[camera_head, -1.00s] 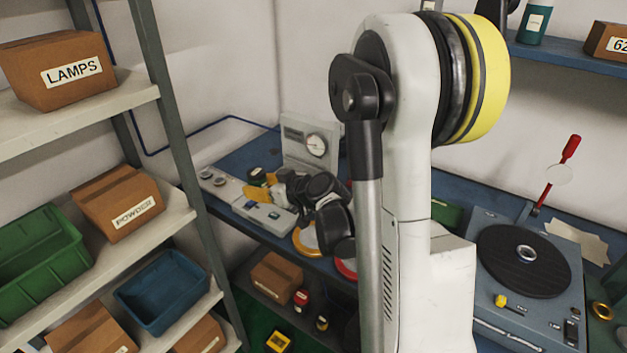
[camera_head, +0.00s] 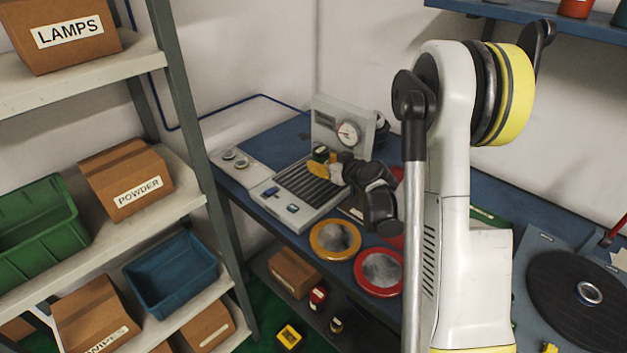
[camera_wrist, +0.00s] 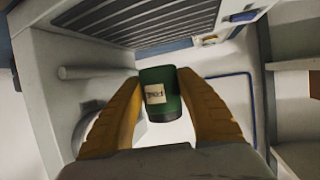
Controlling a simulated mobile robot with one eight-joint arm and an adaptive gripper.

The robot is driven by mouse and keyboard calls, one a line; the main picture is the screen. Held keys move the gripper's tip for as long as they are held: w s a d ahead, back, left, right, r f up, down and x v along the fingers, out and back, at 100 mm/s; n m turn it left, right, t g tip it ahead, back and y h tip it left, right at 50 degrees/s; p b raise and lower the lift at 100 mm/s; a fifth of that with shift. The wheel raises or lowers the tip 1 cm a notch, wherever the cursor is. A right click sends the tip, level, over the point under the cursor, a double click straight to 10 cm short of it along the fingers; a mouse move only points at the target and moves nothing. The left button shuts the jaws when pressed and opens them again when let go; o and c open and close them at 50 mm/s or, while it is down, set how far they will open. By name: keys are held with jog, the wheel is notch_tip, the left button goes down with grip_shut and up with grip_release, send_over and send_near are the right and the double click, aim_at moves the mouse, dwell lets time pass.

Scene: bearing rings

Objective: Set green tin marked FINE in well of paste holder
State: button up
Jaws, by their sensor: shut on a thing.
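My gripper (camera_wrist: 160,100) is shut on the green tin (camera_wrist: 172,79), with one yellow finger on each side. The tin has a dark end and a pale label whose small lettering is hard to read. In the head view the dark tin (camera_head: 320,153) and my yellow finger (camera_head: 319,170) show above the back of a grey machine with a ribbed top, in front of the gauge. I cannot pick out the paste holder for sure; a pale strip with two round fittings (camera_head: 235,160) lies at the left end of the bench.
The ribbed machine (camera_head: 270,205) has a gauge block (camera_head: 348,133) behind it. A yellow-rimmed disc (camera_head: 335,257) and a red-rimmed disc (camera_head: 355,270) lie at the bench's front. A shelf with boxes and bins (camera_head: 172,275) stands left. A dark turntable (camera_head: 560,300) is at right.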

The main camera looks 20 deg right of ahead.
aim_at(313, 180)
jog(key=w+a+f, duration=0.1)
jog(key=w+f+b, duration=0.1)
jog(key=shift+w+a, duration=0.35)
jog(key=shift+w, duration=0.05)
notch_tip(313, 180, down, 4)
jog(key=shift+f+b, duration=0.1)
jog(key=shift+b, duration=1.1)
jog(key=o, duration=1.2)
